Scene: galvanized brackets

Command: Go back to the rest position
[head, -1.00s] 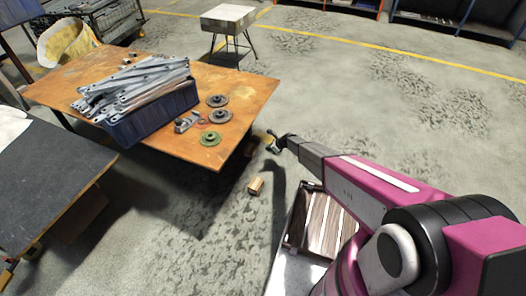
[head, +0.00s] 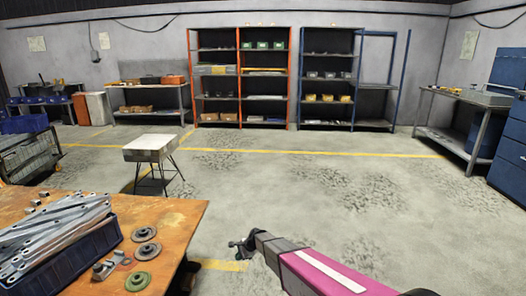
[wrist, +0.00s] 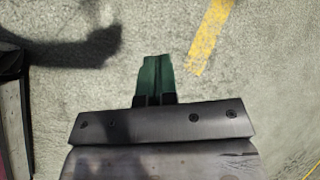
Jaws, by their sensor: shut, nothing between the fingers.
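My gripper (head: 240,246) shows in the head view beyond the right edge of the orange table, out over the floor and apart from everything. In the wrist view its two green fingers (wrist: 157,78) are together with nothing between them, above bare concrete. My pink arm reaches in from the bottom right of the head view.
The worn orange table (head: 185,215) at lower left holds a dark blue bin (head: 95,255) of metal brackets and several round parts. A small white-topped stand (head: 150,148) is behind it. Shelving (head: 240,90) lines the far wall. The floor at centre and right is clear.

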